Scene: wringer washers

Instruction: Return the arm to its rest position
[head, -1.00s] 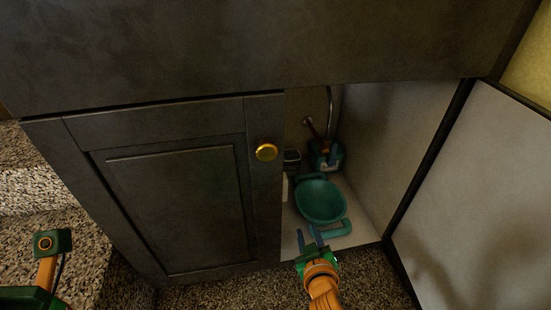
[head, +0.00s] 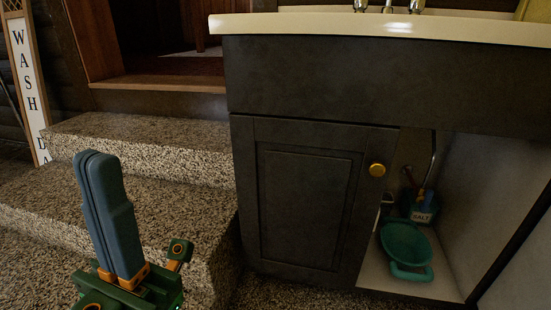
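My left gripper (head: 97,158) stands at the lower left with its two blue-grey fingers pointing up. The fingers lie against each other, with nothing seen between them. It is well to the left of the sink cabinet (head: 300,205) and in front of the stone steps. My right gripper is out of view.
The right side is open. Inside are a teal pan-like vessel (head: 405,243) and a container marked SALT (head: 424,210). Speckled steps (head: 150,145) rise at the left, and a WASH sign (head: 27,85) stands beyond.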

